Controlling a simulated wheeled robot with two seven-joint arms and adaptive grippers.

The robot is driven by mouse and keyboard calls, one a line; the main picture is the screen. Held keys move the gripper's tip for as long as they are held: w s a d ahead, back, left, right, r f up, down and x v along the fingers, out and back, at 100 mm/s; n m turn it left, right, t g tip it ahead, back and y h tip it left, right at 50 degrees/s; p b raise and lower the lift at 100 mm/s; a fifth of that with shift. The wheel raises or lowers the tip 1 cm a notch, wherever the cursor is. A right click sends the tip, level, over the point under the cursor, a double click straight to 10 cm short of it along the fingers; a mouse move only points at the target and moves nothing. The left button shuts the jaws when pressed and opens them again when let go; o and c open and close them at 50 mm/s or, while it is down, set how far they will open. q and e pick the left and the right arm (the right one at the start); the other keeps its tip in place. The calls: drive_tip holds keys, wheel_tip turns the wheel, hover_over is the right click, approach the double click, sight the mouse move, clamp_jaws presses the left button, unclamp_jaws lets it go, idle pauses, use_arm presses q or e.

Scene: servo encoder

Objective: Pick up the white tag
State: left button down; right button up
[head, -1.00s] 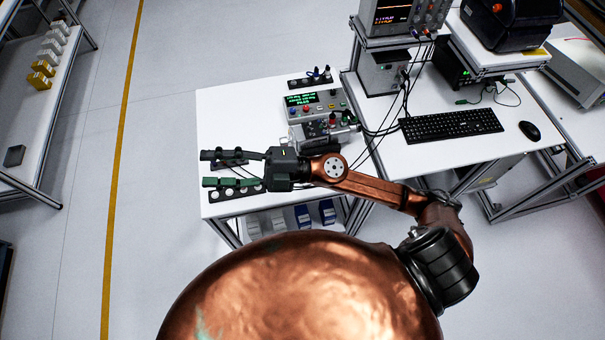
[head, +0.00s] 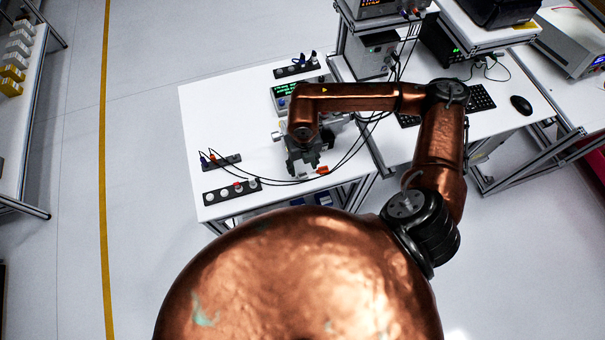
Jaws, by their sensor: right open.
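My right gripper (head: 305,166) points down over the table, its fingers apart, beside the grey metal fixture. A small red-and-white piece (head: 319,171) lies by its fingertips on the right; I cannot tell whether it is the white tag or whether the gripper touches it. A black strip with several round white pads (head: 232,190) lies at the table's front left. No white tag can be made out for certain. My right forearm hides part of the fixture and the instrument behind it. My left gripper is out of view.
Another black strip (head: 222,162) with cables plugged in lies farther left, and one more (head: 297,70) at the back. A green-display instrument (head: 283,92) stands behind my arm. Dark cables cross the table near the gripper. The white table's left part (head: 215,120) is clear.

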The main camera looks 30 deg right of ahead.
sight(303, 175)
wheel_tip(303, 175, down, 5)
drive_tip(key=shift+p, duration=0.35)
drive_tip(key=shift+c, duration=0.5)
drive_tip(key=c, duration=0.8)
